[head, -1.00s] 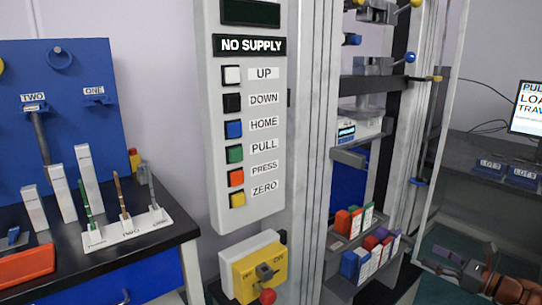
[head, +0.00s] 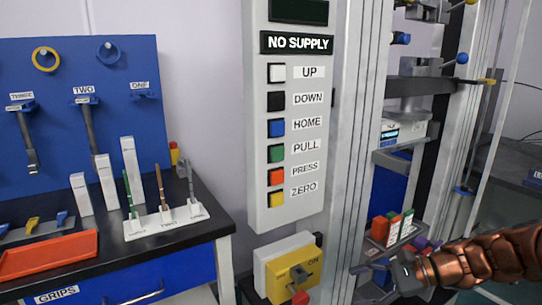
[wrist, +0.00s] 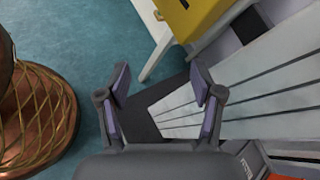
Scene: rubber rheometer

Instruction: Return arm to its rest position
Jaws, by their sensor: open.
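My gripper (head: 372,276) is at the lower right of the head view, at the end of my copper arm, in front of the machine's lower frame. It is open with nothing between its fingers. In the wrist view my gripper (wrist: 162,88) shows two spread fingers over the grey machine base (wrist: 185,112) and the teal floor (wrist: 75,45). The arm is stretched out to the left in the head view, low beside the shelf of coloured blocks (head: 392,228).
The yellow switch box (head: 290,268) stands left of my gripper, below the button panel (head: 290,120) reading NO SUPPLY. A black bench (head: 160,240) with an orange tray (head: 48,255) is at left. Open floor (wrist: 100,30) shows in the wrist view.

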